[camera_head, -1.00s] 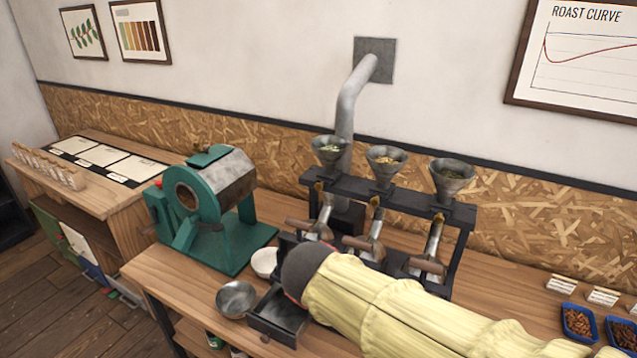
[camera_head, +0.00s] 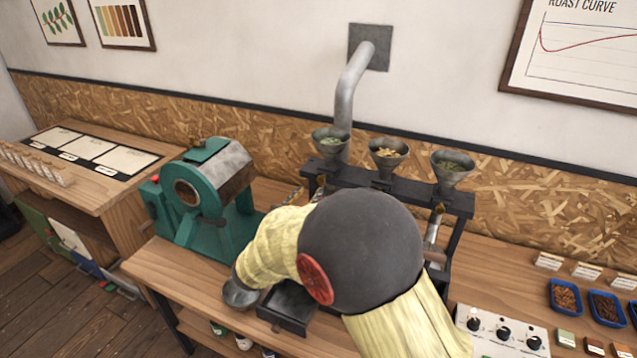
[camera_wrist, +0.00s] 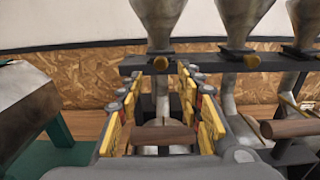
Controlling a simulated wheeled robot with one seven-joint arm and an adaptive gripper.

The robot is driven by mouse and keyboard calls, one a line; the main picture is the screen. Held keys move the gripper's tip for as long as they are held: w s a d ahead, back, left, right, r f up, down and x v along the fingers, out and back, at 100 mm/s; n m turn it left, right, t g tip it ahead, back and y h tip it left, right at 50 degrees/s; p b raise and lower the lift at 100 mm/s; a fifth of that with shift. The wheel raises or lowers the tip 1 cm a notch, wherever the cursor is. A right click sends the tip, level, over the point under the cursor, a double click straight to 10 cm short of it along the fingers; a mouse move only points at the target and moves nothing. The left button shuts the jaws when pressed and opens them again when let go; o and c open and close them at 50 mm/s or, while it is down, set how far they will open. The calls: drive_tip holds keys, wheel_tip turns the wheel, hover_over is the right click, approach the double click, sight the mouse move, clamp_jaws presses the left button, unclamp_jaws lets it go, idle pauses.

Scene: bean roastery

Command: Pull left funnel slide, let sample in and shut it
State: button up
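The left funnel (camera_head: 331,143) holds pale green beans and sits in the dark rack. It also shows in the wrist view (camera_wrist: 160,20), with a brass-coloured knob (camera_wrist: 161,63) under it. A metal chute below it ends near a wooden crosswise handle (camera_wrist: 160,133). My gripper (camera_wrist: 162,108) is open, its yellow-padded fingers spread either side of the chute and handle. I see no grip on either, and contact is unclear. In the head view my arm hides most of the gripper and the chute's lower part.
The middle funnel (camera_head: 388,152) and right funnel (camera_head: 452,170) stand close on the right. A green roaster (camera_head: 215,205) stands left. A metal bowl (camera_head: 238,294) and dark drawer-like tray (camera_head: 288,305) are near the bench front, close to my arm. A control panel (camera_head: 500,335) lies right.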

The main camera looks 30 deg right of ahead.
sight(320, 180)
drive_tip(key=x, duration=0.7)
drive_tip(key=shift+b, duration=0.3)
drive_tip(key=shift+c, duration=0.6)
drive_tip(key=c, duration=0.8)
clamp_jaws()
